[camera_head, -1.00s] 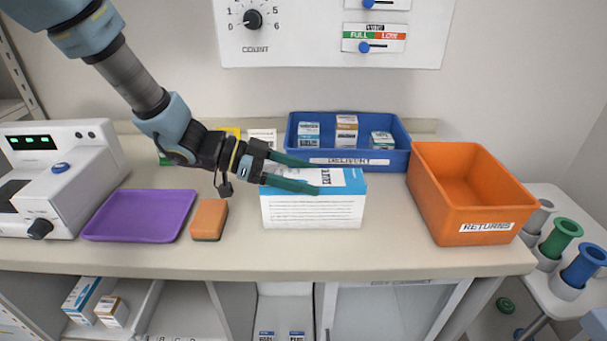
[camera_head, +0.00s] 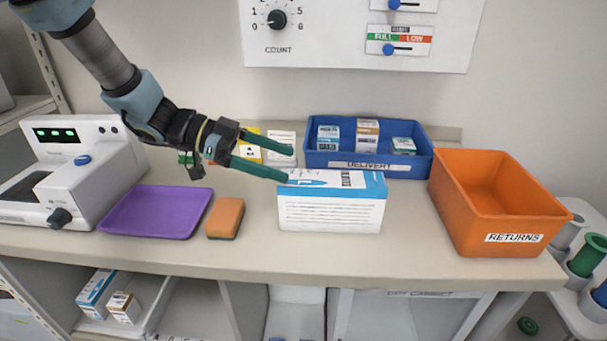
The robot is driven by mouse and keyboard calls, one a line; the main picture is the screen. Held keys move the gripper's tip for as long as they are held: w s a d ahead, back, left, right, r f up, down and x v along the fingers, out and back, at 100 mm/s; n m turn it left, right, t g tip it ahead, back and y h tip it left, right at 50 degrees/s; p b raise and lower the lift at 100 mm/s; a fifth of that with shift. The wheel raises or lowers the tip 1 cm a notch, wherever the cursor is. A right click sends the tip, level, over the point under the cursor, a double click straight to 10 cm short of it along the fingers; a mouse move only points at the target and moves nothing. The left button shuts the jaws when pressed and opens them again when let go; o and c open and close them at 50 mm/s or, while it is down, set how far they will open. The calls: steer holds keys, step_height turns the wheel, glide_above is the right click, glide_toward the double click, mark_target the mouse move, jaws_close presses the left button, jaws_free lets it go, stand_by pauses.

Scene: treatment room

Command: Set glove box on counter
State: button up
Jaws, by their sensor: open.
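The glove box (camera_head: 330,212), white with a blue top edge and printed lines on its front, stands on the beige counter (camera_head: 400,258) near the middle. My gripper (camera_head: 290,164) is open, with two green fingers pointing right. Its fingertips are at the upper left of the box, and nothing is between them. I cannot tell whether the nearer finger touches the box.
Left of the box are an orange sponge (camera_head: 225,218), a purple tray (camera_head: 155,213) and a white machine (camera_head: 75,170). Behind it is a blue delivery bin (camera_head: 420,168) with small boxes. An orange returns bin (camera_head: 500,205) stands to the right.

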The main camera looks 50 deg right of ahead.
steer(key=shift+v, duration=1.45)
steer(key=shift+s, duration=0.1)
